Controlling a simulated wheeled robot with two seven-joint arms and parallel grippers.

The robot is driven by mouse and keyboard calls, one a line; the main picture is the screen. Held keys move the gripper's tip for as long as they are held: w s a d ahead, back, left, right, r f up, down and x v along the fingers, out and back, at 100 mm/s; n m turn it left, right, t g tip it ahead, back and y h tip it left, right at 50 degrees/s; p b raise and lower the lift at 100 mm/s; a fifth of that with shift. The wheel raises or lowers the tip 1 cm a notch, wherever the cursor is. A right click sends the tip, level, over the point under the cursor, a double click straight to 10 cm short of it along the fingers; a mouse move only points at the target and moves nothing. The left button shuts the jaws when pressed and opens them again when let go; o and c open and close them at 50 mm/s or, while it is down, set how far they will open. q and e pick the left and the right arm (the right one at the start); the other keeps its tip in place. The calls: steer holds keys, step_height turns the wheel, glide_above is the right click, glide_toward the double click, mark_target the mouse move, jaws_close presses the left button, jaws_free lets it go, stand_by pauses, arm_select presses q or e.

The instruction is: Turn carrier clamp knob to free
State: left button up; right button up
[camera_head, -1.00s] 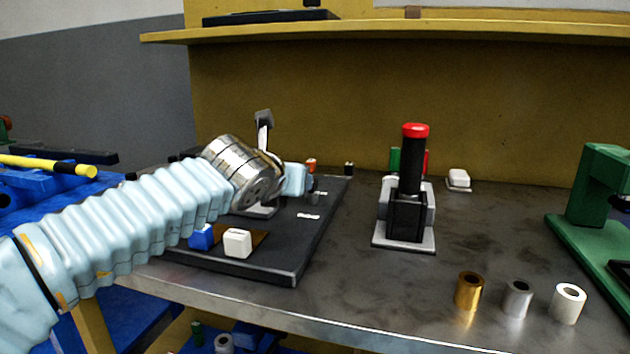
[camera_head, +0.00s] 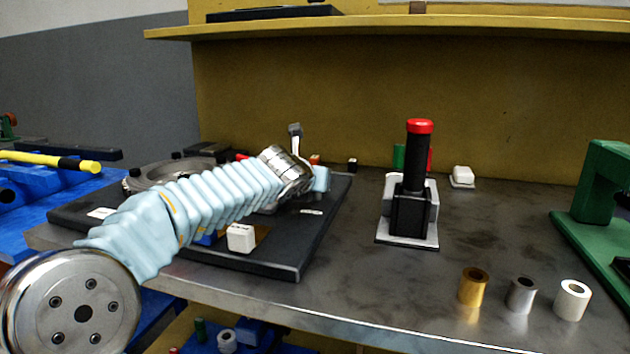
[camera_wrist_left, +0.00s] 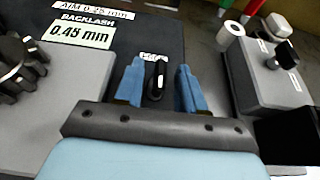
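My left gripper (camera_wrist_left: 160,68) shows in the left wrist view with its two blue fingers apart. A black upright knob or lever (camera_wrist_left: 156,80) with a pale stripe stands between the fingers, with gaps visible on both sides. I take it for the carrier clamp knob; a small white label (camera_wrist_left: 153,57) behind it is too blurred to read. In the head view my left arm reaches over the black base plate (camera_head: 270,265), and my left gripper's pale-blue body (camera_head: 321,179) is near the plate's right edge. The knob is not distinguishable there. My right gripper is out of view.
A dark gear (camera_wrist_left: 18,70) and a "0.45 mm" display (camera_wrist_left: 80,31) lie left in the wrist view; a grey block (camera_wrist_left: 265,75) stands right. In the head view, a red-topped black column (camera_head: 413,180), several cylinders and a green stand (camera_head: 600,185) are on the bench.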

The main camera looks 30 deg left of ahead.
arm_select(q)
jaws_close()
steer(key=shift+w+d+f+n+y+b, duration=0.1)
steer(key=shift+d+n+y+b, duration=0.05)
steer(key=shift+n+y+b, duration=0.4)
steer(key=shift+d+f+n+y+b, duration=0.1)
steer(key=shift+n+y+b, duration=0.3)
steer(key=shift+b, duration=0.25)
steer(key=shift+d+n+g+y+b, duration=0.1)
steer(key=shift+n+g+y+b, duration=0.35)
steer(key=shift+n+g+y, duration=0.4)
steer(key=n+y, duration=0.1)
steer(key=n+g+y, duration=0.1)
steer(key=shift+w+d+r+g+y+p, duration=0.15)
steer(key=shift+r+g+y+p, duration=0.1)
steer(key=shift+y+p, duration=0.1)
steer(key=n+g+y+p, duration=0.1)
steer(key=n+g+y, duration=0.1)
steer(key=n, duration=0.1)
steer(key=shift+w+r+g+p, duration=0.1)
steer(key=shift+w+g+p, duration=0.05)
steer(key=shift+g+p, duration=0.2)
steer(key=shift+d+n+g+y+p, duration=0.1)
steer(key=shift+n+g+y+p, duration=0.35)
steer(key=shift+n+g, duration=0.4)
steer(key=shift+n, duration=0.25)
